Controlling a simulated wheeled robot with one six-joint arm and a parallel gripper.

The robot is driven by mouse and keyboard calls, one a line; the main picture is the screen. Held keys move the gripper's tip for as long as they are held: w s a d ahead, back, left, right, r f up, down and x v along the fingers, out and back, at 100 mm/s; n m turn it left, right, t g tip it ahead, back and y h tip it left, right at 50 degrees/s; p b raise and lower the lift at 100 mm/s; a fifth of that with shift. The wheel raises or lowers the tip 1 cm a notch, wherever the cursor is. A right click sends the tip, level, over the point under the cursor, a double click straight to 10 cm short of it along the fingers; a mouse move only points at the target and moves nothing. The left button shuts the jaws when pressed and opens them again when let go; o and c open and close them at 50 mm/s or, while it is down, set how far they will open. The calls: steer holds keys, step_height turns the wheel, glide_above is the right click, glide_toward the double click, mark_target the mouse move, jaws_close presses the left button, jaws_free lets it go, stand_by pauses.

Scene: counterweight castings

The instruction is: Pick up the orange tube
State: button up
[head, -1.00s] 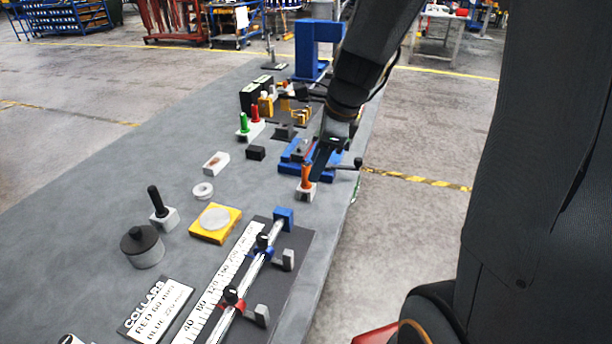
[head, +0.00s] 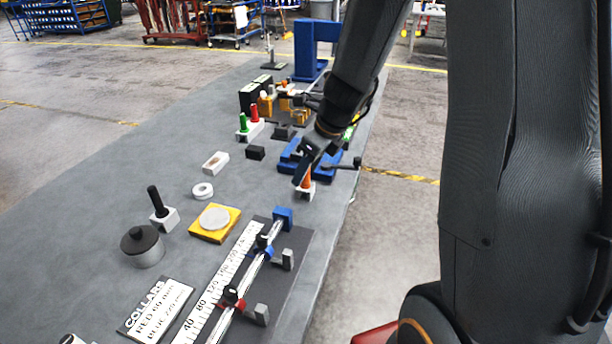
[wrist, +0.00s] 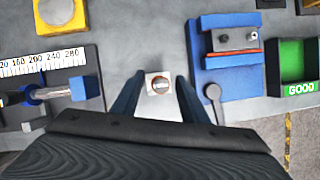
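The orange tube (head: 307,181) stands upright in a small white block (head: 305,194) near the right edge of the bench. My gripper (head: 302,169) is over it, and a finger hides part of the tube in the head view. In the wrist view my gripper (wrist: 159,80) is open, with one dark finger on each side of the white block (wrist: 160,104). The round top of the tube (wrist: 160,84) lies between the fingers, with a gap on both sides. I cannot tell how far down the fingers reach.
A blue vise-like fixture (wrist: 229,82) with a lever stands close to the right of the fingers in the wrist view. A green bin marked GOOD (wrist: 298,62) is beyond it. A ruler rail (head: 262,255) lies nearer. Green and red tubes (head: 249,118) stand farther back.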

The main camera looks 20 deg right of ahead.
steer(key=shift+w+a+f, duration=0.1)
steer(key=shift+w+f, duration=0.05)
steer(key=shift+f, duration=0.2)
jaws_close()
